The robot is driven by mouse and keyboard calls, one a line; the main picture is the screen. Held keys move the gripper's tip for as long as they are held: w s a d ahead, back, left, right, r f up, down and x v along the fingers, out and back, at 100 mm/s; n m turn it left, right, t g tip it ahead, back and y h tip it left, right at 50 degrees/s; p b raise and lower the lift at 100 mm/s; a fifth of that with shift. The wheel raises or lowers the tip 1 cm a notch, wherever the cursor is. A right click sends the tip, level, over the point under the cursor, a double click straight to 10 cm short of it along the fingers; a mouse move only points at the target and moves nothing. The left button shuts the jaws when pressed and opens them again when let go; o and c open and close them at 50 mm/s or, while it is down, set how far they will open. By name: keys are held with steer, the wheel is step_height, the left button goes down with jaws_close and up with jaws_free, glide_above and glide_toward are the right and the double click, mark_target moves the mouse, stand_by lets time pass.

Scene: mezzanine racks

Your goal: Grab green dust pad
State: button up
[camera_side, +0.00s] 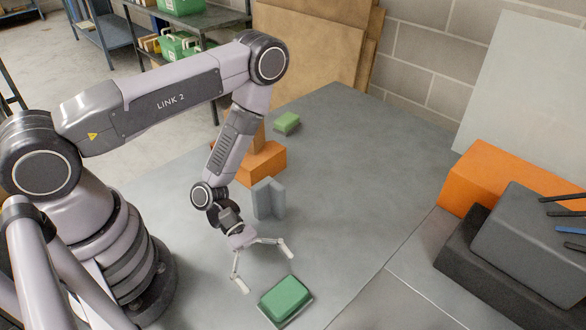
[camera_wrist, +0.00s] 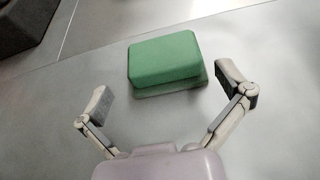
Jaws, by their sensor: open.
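A green dust pad (camera_side: 286,299), a rounded block on a thin pale base, lies on the grey table near its front edge. In the wrist view the green pad (camera_wrist: 165,61) is ahead of the fingers, a little right of centre. My gripper (camera_side: 266,269) is open, with its fingers spread wide and nothing between them. In the side view its fingertips are just behind the pad. In the wrist view my gripper (camera_wrist: 163,88) has one finger on each side, and the pad sits mostly beyond the tips. I cannot tell how high the fingertips are above the table.
A smaller light-green block (camera_side: 286,122) lies farther back on the table. An orange block (camera_side: 262,163) and a grey angled bracket (camera_side: 268,200) stand behind my wrist. An orange box (camera_side: 500,185) and dark grey cases (camera_side: 535,250) are at the right. The table's middle right is clear.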

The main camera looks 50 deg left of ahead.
mark_target(276, 285)
steer(key=x, duration=0.5)
steer(key=shift+s, duration=0.1)
steer(key=shift+c, duration=0.3)
steer(key=c, duration=0.9)
